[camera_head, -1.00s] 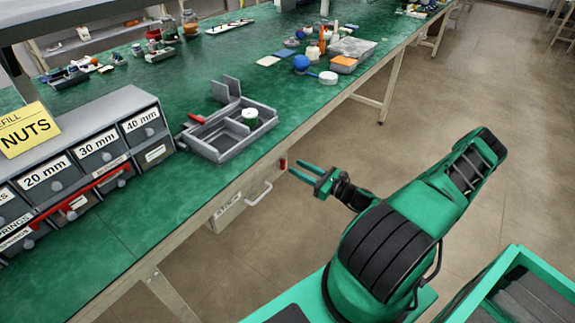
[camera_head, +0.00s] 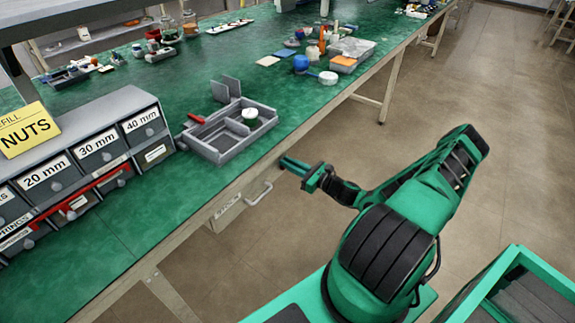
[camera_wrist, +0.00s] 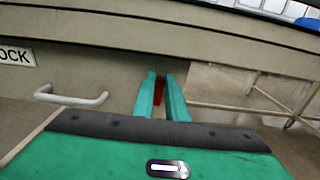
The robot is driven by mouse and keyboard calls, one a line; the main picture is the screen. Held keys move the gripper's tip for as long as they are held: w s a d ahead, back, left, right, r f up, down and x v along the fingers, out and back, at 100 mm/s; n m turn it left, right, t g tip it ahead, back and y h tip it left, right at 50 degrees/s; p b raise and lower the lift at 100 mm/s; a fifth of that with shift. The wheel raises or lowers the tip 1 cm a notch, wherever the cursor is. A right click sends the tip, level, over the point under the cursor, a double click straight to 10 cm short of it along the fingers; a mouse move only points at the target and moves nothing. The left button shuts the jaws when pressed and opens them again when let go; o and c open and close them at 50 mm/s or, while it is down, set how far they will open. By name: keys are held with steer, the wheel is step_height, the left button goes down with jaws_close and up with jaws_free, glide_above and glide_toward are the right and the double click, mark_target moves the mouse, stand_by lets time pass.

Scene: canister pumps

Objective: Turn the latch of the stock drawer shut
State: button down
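The stock drawer (camera_head: 236,204) is under the front edge of the green bench and looks pushed in. Its pale bar handle (camera_head: 258,194) also shows in the wrist view (camera_wrist: 70,97), beside a label ending in "OCK" (camera_wrist: 15,57). My gripper (camera_head: 283,163) is at the bench front, right of the handle. In the wrist view its two green fingers (camera_wrist: 161,78) are close together with the red latch (camera_wrist: 160,92) in the narrow gap between them. The fingers look shut on it. The latch is hidden in the head view, and its exact angle is hard to read.
A grey divided tray (camera_head: 215,153) with a white-lidded jar (camera_head: 250,117) stands on the bench above. Labelled small-parts drawers (camera_head: 85,165) are at the left. A bench leg and crossbars (camera_wrist: 250,105) are right of the fingers. The floor in front is open.

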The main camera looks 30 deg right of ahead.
steer(key=shift+n, duration=0.4)
steer(key=n, duration=0.2)
steer(key=a+n, duration=0.1)
steer(key=n, duration=0.5)
steer(key=shift+s+a+f, duration=0.3)
steer(key=shift+f, duration=0.1)
steer(key=n, duration=0.3)
steer(key=f+n, duration=0.1)
steer(key=shift+s+a+n, duration=0.1)
steer(key=shift+a+n, duration=0.15)
steer(key=shift+n, duration=0.15)
steer(key=shift+s+a+f+n, duration=0.1)
steer(key=shift+f+n, duration=0.15)
steer(key=shift+n, duration=0.85)
steer(key=shift+f+n, duration=0.2)
steer(key=shift+n, duration=0.9)
steer(key=c, duration=1.8)
jaws_free()
steer(key=shift+o, duration=0.2)
